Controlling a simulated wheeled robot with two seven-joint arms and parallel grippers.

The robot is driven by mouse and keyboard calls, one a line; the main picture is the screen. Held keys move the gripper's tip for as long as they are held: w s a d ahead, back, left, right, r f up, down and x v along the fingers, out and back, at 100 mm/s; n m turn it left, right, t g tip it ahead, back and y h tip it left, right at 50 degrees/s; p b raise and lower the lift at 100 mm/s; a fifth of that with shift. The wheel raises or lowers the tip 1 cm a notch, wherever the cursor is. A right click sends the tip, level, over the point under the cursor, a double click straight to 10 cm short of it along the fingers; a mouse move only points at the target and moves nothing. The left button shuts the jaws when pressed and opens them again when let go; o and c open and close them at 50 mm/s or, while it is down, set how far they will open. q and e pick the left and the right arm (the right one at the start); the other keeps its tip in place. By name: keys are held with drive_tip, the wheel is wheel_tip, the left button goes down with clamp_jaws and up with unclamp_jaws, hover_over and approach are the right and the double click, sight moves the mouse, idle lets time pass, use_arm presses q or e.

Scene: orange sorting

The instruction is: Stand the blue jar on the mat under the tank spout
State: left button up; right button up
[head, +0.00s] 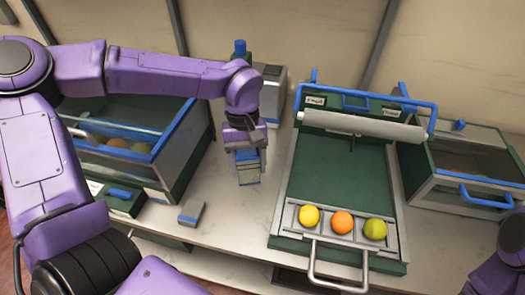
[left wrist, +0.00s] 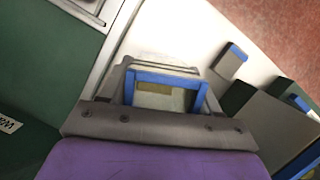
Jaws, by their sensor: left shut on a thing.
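My left gripper (head: 245,150) points down over the counter and is shut on a small blue-edged grey container, which I take for the blue jar (head: 248,176). In the left wrist view the jar (left wrist: 166,74) sits between the fingers, showing a blue frame and a yellowish patch. I cannot tell whether its bottom touches the counter. Behind the gripper stands a grey unit with a dark top, probably the tank (head: 271,92); the arm covers part of it. I cannot make out the spout or the mat. My right gripper is outside the view.
A green tray (head: 340,175) with a roller holds a yellow, an orange and a green fruit at its front. Glass-sided bins stand left (head: 170,160) and right (head: 470,165). A small grey-and-blue block (head: 191,213) lies on the counter (head: 225,225), left of the jar.

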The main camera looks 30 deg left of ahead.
use_arm(q)
drive_tip(key=w+f+p, duration=0.1)
drive_tip(key=w+f, duration=0.2)
drive_tip(key=w+a+f+p, duration=0.1)
drive_tip(key=w+f, duration=0.2)
drive_tip(key=f, duration=0.1)
drive_tip(key=w+a+f+p, duration=0.1)
drive_tip(key=w+f+p, duration=0.1)
drive_tip(key=w+f, duration=0.1)
drive_tip(key=shift+w+a+f, duration=0.2)
drive_tip(key=shift+w+f, duration=0.2)
drive_tip(key=shift+f, duration=0.4)
drive_tip(key=o, duration=1.2)
